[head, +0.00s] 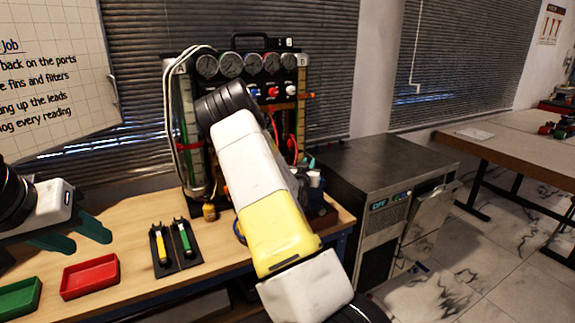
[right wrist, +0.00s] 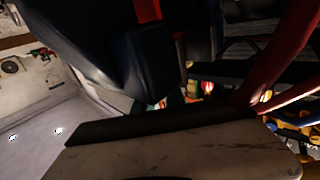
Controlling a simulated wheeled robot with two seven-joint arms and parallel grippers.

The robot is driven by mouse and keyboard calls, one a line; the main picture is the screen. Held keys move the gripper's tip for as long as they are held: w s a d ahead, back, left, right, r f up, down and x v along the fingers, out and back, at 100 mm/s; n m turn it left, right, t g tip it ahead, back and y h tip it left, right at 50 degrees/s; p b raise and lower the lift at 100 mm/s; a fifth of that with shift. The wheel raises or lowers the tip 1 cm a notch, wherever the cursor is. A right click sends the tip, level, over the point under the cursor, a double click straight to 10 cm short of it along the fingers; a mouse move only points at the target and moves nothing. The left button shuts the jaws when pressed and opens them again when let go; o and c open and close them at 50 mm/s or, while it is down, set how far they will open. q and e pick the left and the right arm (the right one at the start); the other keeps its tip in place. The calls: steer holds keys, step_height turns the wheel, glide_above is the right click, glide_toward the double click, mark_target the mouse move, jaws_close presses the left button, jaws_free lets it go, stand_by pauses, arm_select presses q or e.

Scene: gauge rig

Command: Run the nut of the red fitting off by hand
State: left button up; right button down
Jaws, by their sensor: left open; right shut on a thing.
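The gauge rig (head: 246,66) stands at the back of the bench, with red hoses (head: 274,125) on its front. My right arm reaches across the rig and hides its middle and my right gripper in the head view. In the right wrist view a dark finger of my right gripper (right wrist: 145,65) fills the upper middle. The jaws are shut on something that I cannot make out. A small red part (right wrist: 207,87) shows beyond, too small to identify. I cannot single out the red fitting or its nut. My left gripper (head: 84,239) is open and empty above the bench's left side.
A red tray (head: 90,289) and a green tray (head: 20,312) lie at front left. A yellow-handled tool (head: 161,248) and a green-handled tool (head: 185,239) rest in black holders. A small amber bottle (head: 209,212) stands by the rig. A dark-topped cabinet (head: 380,165) stands right.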

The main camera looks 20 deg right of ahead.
stand_by(0.4)
steer(key=c, duration=1.4)
jaws_free()
steer(key=shift+r, duration=0.25)
steer(key=s+a+r, duration=0.1)
steer(key=s+a, duration=0.1)
steer(key=s, duration=0.2)
steer(key=s+a+r, duration=0.2)
steer(key=s+a, duration=0.1)
steer(key=s, duration=0.2)
steer(key=s+a+r, duration=0.1)
steer(key=s+a, duration=0.2)
steer(key=s, duration=0.1)
steer(key=shift+s+a+r, duration=0.25)
